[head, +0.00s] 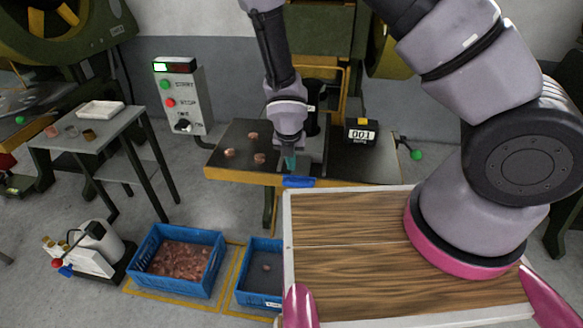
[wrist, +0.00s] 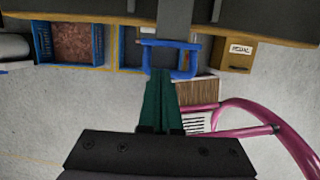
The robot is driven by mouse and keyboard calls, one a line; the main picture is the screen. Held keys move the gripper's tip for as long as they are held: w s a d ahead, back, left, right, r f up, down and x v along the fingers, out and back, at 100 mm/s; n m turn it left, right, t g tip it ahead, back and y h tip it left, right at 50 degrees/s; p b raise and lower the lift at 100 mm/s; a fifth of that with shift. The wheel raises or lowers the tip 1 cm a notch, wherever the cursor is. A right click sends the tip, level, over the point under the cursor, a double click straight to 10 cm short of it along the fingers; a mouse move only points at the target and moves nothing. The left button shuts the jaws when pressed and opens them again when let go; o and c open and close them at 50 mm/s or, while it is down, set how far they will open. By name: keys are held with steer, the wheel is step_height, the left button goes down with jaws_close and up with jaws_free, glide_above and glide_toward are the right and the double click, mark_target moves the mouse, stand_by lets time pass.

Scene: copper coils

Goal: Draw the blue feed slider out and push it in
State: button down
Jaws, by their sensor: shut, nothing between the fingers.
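The blue feed slider handle (head: 298,182) shows at the front edge of the dark press table, below my gripper. In the wrist view the handle (wrist: 172,43) is a blue loop at the end of a grey bar. My gripper (head: 290,161) has teal-green fingers pointing down at the table's front edge, just above the handle. In the wrist view the fingers (wrist: 161,74) are closed together with nothing between them. My wrist partly hides the slider in the head view.
Several copper pieces (head: 259,158) lie on the press table (head: 225,174). A counter box (head: 361,133) stands at its right. A blue crate of copper pieces (head: 177,260) and another blue crate (head: 257,288) stand on the floor. A control box (head: 182,100) is on the left.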

mark_target(292, 178)
steer(key=x, duration=0.8)
steer(key=shift+f, duration=0.2)
steer(key=w, duration=0.3)
steer(key=w+d, duration=0.1)
steer(key=w, duration=0.4)
steer(key=shift+w+d, duration=0.35)
steer(key=shift+w, duration=0.05)
steer(key=shift+r, duration=0.1)
